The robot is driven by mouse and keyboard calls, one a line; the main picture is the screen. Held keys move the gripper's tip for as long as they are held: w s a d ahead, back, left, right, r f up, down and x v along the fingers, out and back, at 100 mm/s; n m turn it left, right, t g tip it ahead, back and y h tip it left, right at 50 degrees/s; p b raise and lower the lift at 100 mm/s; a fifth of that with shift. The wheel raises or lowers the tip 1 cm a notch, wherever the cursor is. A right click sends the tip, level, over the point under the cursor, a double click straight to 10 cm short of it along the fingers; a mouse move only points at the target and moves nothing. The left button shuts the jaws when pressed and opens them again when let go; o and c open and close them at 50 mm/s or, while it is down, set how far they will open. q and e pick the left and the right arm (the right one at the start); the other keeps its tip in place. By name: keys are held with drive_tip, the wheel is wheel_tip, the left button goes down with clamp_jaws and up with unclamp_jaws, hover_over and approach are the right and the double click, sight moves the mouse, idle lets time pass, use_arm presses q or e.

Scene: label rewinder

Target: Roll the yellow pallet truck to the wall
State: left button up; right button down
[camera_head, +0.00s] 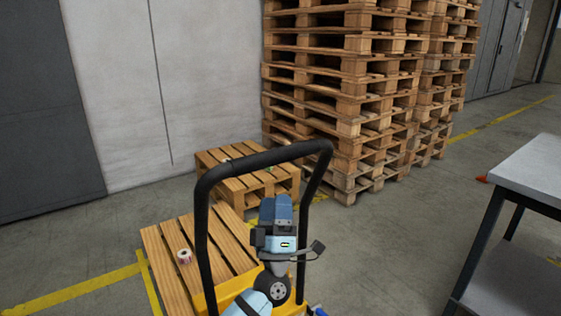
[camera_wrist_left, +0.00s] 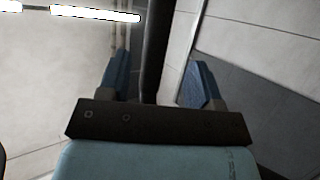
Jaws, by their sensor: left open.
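The yellow pallet truck (camera_head: 233,294) stands in the lower middle of the head view, with a tall black handle (camera_head: 202,240) rising from it. A slatted wooden pallet (camera_head: 160,252) is on the truck's left side, and a small label roll (camera_head: 184,257) sits on it. My left gripper (camera_head: 276,200) is open, below the handle's top bar and inside its loop in the picture. In the left wrist view, a dark bar (camera_wrist_left: 156,50), likely the handle, runs between the two spread blue fingers (camera_wrist_left: 157,85). I cannot tell if they touch it. My right gripper is not in view.
A light grey wall (camera_head: 120,110) stands behind, with a dark grey panel at the left. A low pallet pile (camera_head: 235,187) and a tall pallet stack (camera_head: 345,110) stand ahead. A metal-legged table (camera_head: 535,170) is at right. Yellow lines (camera_head: 80,290) mark open floor.

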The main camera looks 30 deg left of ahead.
sight(277, 157)
use_arm(q)
drive_tip(key=x, duration=1)
drive_tip(key=shift+w+r, duration=0.3)
clamp_jaws()
drive_tip(key=shift+a, duration=0.15)
